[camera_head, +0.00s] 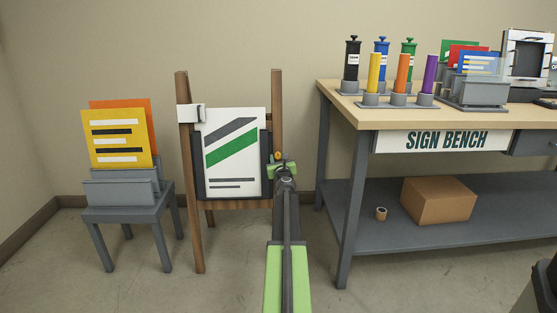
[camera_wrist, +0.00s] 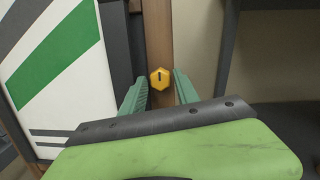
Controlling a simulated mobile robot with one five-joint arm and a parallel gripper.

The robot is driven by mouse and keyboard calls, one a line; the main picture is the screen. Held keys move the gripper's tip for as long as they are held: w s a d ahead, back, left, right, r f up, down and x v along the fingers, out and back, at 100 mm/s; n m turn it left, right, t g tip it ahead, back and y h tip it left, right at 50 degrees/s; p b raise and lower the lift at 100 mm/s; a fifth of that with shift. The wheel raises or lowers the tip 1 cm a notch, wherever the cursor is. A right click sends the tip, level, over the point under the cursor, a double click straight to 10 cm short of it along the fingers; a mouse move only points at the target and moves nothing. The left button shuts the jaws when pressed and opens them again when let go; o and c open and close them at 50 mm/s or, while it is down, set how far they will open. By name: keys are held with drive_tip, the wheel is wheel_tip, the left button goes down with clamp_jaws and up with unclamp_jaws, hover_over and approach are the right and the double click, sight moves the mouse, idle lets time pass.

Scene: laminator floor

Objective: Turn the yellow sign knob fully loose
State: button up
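The yellow sign knob (camera_wrist: 159,78) is a small hexagonal piece with a dark upright mark, on the wooden post right of the sign. In the head view the knob (camera_head: 277,155) shows just above my gripper (camera_head: 282,168). The white sign (camera_head: 235,150) with grey and green stripes stands on the wooden easel (camera_head: 191,235). In the wrist view my gripper (camera_wrist: 160,92) is open, with one green finger on each side below the knob. The knob appears between and just beyond the fingertips; I cannot tell whether they touch it.
The sign bench (camera_head: 350,115) stands to the right, with coloured cylinders on top and a cardboard box (camera_head: 438,200) on its shelf. A small grey table (camera_head: 125,213) holds yellow and orange signs at left. Floor between table and easel is narrow.

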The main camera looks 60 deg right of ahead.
drive_tip(key=shift+c, duration=0.4)
clamp_jaws()
drive_tip(key=shift+n, duration=0.3)
drive_tip(key=n+y+p, duration=0.1)
drive_tip(key=n, duration=0.3)
drive_tip(key=shift+s+r, duration=0.1)
drive_tip(key=shift+r, duration=0.05)
drive_tip(key=n+y+p, duration=0.1)
drive_tip(key=n+p, duration=0.1)
drive_tip(key=n, duration=0.3)
drive_tip(key=shift+r+n, duration=0.1)
drive_tip(key=shift+n, duration=0.3)
drive_tip(key=n+p, duration=0.1)
drive_tip(key=n, duration=0.3)
drive_tip(key=shift+n+y+p, duration=0.3)
drive_tip(key=shift+y, duration=0.1)
drive_tip(key=shift+n+y+p, duration=0.3)
drive_tip(key=shift+n+p, duration=0.35)
drive_tip(key=shift+n, duration=1.25)
